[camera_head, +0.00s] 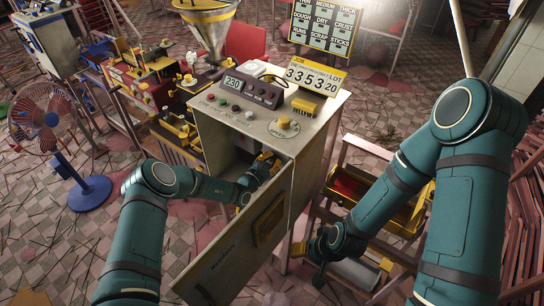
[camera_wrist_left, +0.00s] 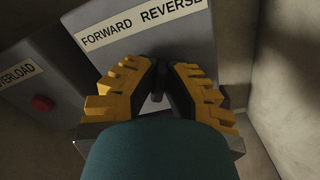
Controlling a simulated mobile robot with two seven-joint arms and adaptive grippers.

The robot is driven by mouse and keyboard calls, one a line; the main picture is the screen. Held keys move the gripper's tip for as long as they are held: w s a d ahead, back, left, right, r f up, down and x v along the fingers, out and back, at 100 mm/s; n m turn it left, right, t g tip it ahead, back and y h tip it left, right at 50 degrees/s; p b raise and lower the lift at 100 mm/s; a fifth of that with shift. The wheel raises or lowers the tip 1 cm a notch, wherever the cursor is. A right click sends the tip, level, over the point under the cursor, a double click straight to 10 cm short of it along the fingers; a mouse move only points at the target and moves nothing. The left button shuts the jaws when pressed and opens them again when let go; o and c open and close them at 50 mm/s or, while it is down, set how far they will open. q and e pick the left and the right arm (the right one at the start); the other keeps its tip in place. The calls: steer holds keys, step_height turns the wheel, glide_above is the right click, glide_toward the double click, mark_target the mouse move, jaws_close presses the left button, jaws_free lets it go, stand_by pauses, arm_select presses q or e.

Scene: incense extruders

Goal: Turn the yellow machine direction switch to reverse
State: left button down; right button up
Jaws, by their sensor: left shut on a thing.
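My left gripper (camera_head: 268,160) reaches inside the cabinet. In the left wrist view, the direction switch box (camera_wrist_left: 165,52) carries a label (camera_wrist_left: 140,22) reading FORWARD on the left and REVERSE on the right. My left gripper (camera_wrist_left: 158,85) is shut on the small dark switch handle (camera_wrist_left: 157,98) below the label. The fingers hide most of the handle, so its exact angle is unclear. My right gripper (camera_head: 308,250) is beside the machine; its jaw opening is unclear.
A grey box marked OVERLOAD with a red button (camera_wrist_left: 42,103) stands left of the switch. A cabinet wall (camera_wrist_left: 285,80) is close on the right. A drawer cart (camera_head: 415,218) stands right of the machine, and a blue fan (camera_head: 85,190) stands at the left.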

arm_select(q)
steer(key=shift+d+m+p, duration=0.1)
steer(key=shift+m+p, duration=0.4)
steer(key=shift+m, duration=1.1)
steer(key=c, duration=1)
jaws_free()
steer(key=v, duration=1.2)
